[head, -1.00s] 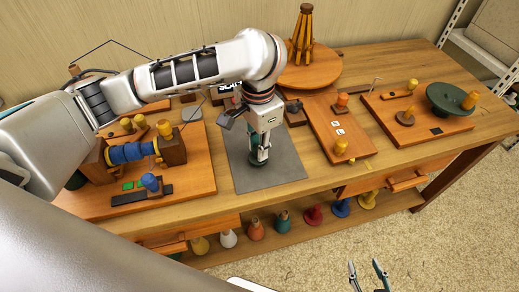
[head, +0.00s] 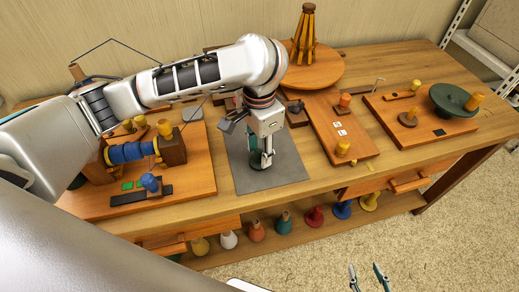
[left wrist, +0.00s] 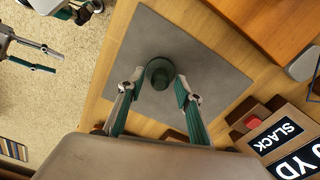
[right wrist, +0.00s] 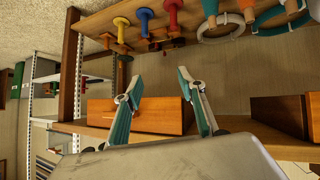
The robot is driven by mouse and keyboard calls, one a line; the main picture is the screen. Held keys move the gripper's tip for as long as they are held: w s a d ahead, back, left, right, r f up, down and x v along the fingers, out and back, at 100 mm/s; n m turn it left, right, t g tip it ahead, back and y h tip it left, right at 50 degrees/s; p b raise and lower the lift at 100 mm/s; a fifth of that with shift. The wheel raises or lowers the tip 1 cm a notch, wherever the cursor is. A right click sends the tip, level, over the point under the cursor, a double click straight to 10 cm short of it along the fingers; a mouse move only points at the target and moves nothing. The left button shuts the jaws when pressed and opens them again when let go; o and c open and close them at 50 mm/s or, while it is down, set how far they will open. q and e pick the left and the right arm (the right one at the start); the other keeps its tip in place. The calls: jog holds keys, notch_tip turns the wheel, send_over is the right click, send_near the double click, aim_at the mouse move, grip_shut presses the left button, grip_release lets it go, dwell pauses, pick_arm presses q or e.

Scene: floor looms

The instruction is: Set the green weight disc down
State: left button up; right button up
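The green weight disc (left wrist: 160,73), dark and round with a raised knob, rests on the grey mat (left wrist: 205,50) in the left wrist view. In the head view the mat (head: 290,165) lies mid-bench, and the disc is mostly hidden by my gripper. My left gripper (head: 262,158) is low over the mat. In the left wrist view its fingers (left wrist: 158,84) are spread, one on each side of the disc, with small gaps. My right gripper (head: 369,277) is open and empty, in front of the bench; it also shows open in the right wrist view (right wrist: 159,80).
Left of the mat is a wooden board with a blue roller (head: 131,152). Right of it are a board with pegs (head: 342,130) and a dark green dish (head: 452,99). A round turntable (head: 320,75) stands behind. Several coloured cones sit on the lower shelf (head: 300,234).

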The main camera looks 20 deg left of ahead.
aim_at(260, 149)
pick_arm(q)
notch_tip(260, 149, up, 6)
jog(key=p, duration=0.2)
jog(key=shift+w+f+p, duration=0.15)
jog(key=shift+f+p, duration=0.1)
jog(key=shift+p, duration=0.1)
notch_tip(260, 149, up, 6)
jog(key=p, duration=0.2)
jog(key=shift+r+p, duration=0.2)
jog(key=shift+p, duration=0.1)
jog(key=shift+s, duration=0.25)
